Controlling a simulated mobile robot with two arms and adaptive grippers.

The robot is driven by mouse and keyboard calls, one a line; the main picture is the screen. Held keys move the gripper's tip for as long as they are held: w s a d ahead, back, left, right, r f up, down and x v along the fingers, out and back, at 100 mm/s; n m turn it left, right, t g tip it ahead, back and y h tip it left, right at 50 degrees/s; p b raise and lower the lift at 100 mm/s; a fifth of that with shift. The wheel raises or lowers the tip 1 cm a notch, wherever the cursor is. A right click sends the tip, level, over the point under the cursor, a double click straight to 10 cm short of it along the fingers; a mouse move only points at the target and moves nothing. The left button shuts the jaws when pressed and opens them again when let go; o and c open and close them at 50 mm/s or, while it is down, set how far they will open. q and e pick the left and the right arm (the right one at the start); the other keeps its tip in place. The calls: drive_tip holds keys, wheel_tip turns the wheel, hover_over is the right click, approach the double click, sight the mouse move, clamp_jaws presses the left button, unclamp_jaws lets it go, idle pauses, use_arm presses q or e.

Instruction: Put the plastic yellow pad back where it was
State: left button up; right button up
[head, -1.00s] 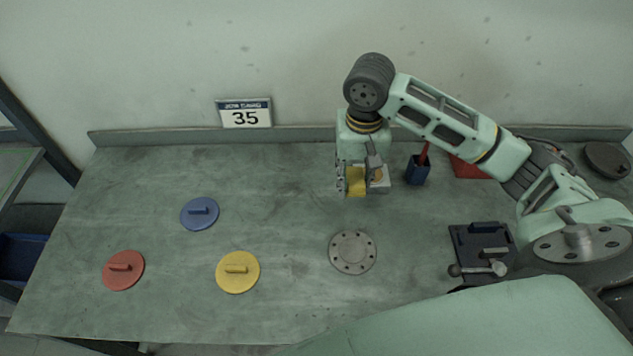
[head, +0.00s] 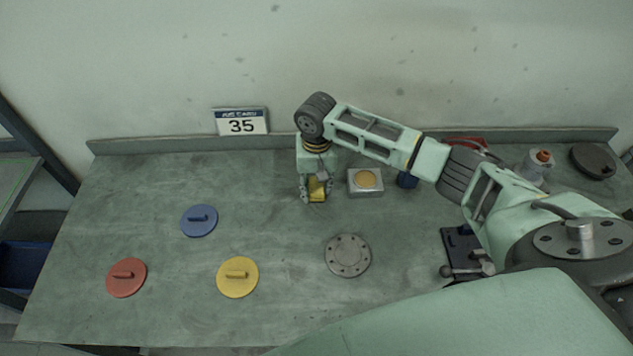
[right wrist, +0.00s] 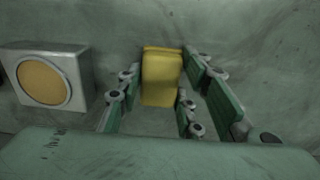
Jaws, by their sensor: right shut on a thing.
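My right gripper (head: 316,197) is shut on a yellow pad (head: 318,188), a small block, above the back middle of the table. In the right wrist view the yellow pad (right wrist: 161,77) sits between the two fingers (right wrist: 157,97), its far end standing out toward the table. I cannot tell whether it touches the table. A yellow disc with a raised handle (head: 238,277) lies at the front left, away from the gripper. My left gripper is not in view.
A silver box with a round orange top (head: 365,181) stands just right of the gripper. A grey bolted flange (head: 348,256) lies in front. Blue (head: 199,220) and red discs (head: 126,277) lie left. A dark clamp (head: 463,252) is at right. The table (head: 270,215) is bare left of the gripper.

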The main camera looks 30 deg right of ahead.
sight(316, 185)
drive_tip(key=shift+f, duration=0.15)
drive_tip(key=o, duration=1.1)
wheel_tip(316, 185, up, 12)
drive_tip(key=b, duration=0.2)
